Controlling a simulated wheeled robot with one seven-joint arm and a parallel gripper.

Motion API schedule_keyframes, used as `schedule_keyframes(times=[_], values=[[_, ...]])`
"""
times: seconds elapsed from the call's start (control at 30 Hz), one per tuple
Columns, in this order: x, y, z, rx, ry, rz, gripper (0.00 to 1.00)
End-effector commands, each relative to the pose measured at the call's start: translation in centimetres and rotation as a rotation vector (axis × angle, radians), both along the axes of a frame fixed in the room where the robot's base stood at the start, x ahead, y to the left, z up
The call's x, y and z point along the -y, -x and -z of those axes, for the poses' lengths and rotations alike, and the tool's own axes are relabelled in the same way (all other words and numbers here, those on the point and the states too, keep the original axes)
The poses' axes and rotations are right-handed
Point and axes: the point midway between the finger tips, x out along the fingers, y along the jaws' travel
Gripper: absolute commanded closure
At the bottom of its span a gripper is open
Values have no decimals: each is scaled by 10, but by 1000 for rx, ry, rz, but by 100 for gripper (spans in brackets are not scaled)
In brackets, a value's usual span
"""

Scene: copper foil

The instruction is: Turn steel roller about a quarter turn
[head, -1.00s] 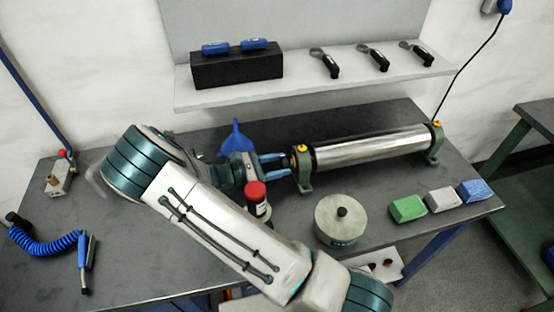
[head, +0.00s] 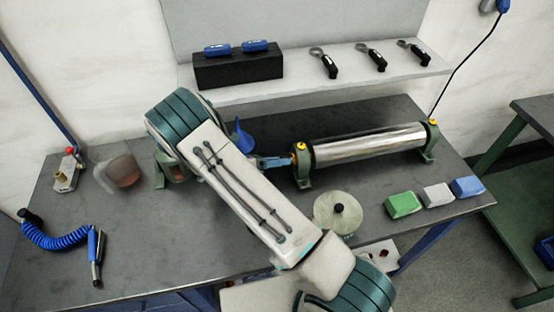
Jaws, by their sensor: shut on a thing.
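The steel roller (head: 368,144) is a shiny cylinder lying across two green end stands on the grey bench, right of centre. My gripper (head: 290,161) is at the roller's left end, its blue fingers shut on the roller's end at the left stand. My forearm covers the wrist and most of the gripper, so only part of the fingers shows. The exact grip on the end is too small to make out.
A blue funnel (head: 243,139) is behind my arm. A coiled blue air hose (head: 55,236) lies at left. A shelf (head: 300,85) runs behind.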

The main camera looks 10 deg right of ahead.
Motion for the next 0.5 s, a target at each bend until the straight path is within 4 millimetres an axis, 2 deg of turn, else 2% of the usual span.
schedule_keyframes(times=[0.5], values=[[0, 0, 0, -93, 1, -1, 80]])
